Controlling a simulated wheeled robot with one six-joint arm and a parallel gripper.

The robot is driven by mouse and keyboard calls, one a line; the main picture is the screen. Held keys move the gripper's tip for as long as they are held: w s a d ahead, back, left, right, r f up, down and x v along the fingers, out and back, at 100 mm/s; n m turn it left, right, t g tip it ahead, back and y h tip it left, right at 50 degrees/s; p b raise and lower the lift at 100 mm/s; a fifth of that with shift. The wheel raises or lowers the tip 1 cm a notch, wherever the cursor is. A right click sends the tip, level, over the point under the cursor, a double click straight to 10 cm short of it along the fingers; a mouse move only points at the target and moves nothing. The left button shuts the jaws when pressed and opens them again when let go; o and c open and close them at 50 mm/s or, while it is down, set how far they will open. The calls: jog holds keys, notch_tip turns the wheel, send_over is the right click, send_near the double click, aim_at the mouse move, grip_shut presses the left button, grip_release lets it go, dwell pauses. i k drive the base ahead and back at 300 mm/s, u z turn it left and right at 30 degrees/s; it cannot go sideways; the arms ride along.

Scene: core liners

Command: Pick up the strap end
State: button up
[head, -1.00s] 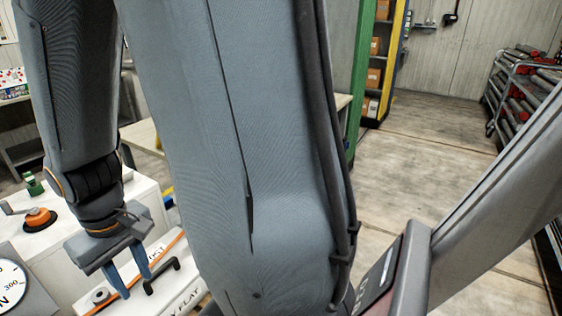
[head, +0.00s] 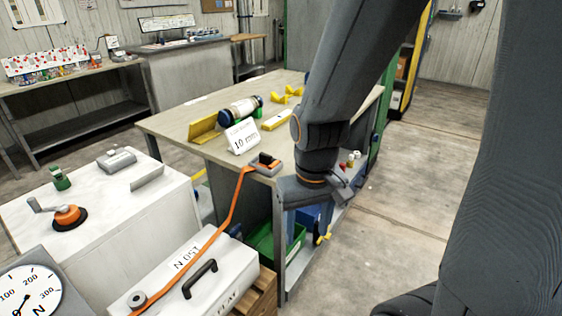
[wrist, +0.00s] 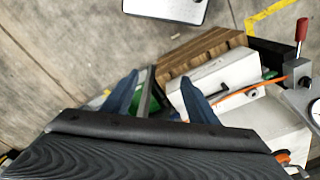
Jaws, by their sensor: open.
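The orange strap (head: 222,225) lies over the white case (head: 245,262). It runs from a small grey roll (head: 138,300) at the lower left up to a grey and orange ratchet (head: 266,163) on the bench corner. I cannot tell which of these is the strap end. My gripper (head: 308,228) points down beside the bench's near right corner, right of the strap and apart from it. In the wrist view, my gripper (wrist: 160,76) is open with nothing between its fingers. The strap (wrist: 238,92) shows there to the right of the fingers, partly hidden by one.
The bench (head: 165,127) holds a cylinder (head: 240,107), yellow blocks and a "10 mm" card (head: 242,137). A green bin (head: 268,245) sits below. A white cabinet (head: 95,225) with a crank and a dial (head: 30,292) are left. Floor is clear to the right.

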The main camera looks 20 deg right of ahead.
aim_at(265, 159)
jog(key=z, duration=0.5)
jog(key=k, duration=0.65)
jog(key=z, duration=0.75)
jog(key=i, duration=1.3)
jog(key=u, duration=1.05)
jog(key=i, duration=0.35)
jog(key=u, duration=0.35)
